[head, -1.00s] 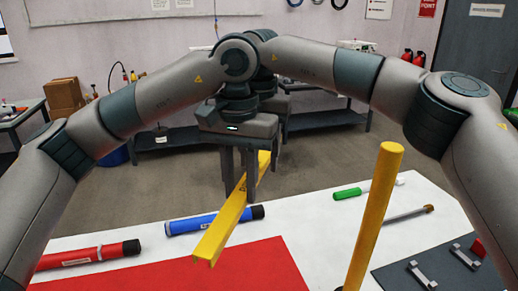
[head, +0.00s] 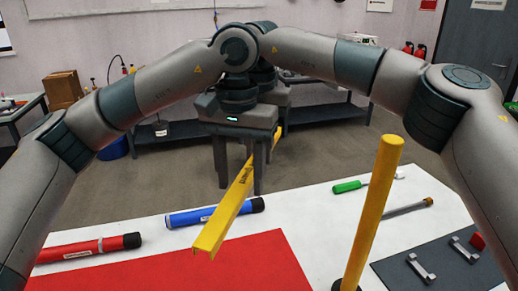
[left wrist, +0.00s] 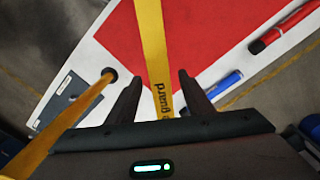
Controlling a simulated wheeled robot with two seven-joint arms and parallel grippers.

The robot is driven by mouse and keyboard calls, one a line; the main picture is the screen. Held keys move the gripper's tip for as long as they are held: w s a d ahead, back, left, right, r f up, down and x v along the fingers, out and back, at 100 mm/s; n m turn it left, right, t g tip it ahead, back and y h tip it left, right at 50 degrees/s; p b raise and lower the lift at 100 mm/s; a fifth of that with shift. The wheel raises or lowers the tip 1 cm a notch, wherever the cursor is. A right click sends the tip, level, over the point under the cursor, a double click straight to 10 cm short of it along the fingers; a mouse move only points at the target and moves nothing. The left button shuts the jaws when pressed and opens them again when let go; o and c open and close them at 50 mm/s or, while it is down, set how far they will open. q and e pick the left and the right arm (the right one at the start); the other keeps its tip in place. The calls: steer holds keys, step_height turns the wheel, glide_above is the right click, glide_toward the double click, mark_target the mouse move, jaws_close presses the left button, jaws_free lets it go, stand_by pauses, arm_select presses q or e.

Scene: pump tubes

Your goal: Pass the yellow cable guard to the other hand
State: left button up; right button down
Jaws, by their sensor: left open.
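The yellow cable guard (head: 228,212), a long angled strip with dark lettering, hangs above the table, its near end over the red mat. My left gripper (head: 238,185) points down with its fingers on either side of the guard. In the left wrist view, the guard (left wrist: 152,50) runs between the open left fingers (left wrist: 155,90), with a gap on each side. My right gripper (head: 275,140) is just behind the left one, near the guard's far end. It is mostly hidden, so its grip on the guard does not show.
A tall yellow post (head: 372,215) stands upright right of the guard. The red mat (head: 255,265) lies on the white table with a blue tube (head: 200,216), a red tube (head: 90,248), a green-handled tool (head: 350,186) and a grey panel (head: 445,260) with metal handles.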

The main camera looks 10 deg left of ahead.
arm_select(q)
step_height(320, 180, up, 12)
stand_by(0.6)
steer(key=shift+f, duration=0.15)
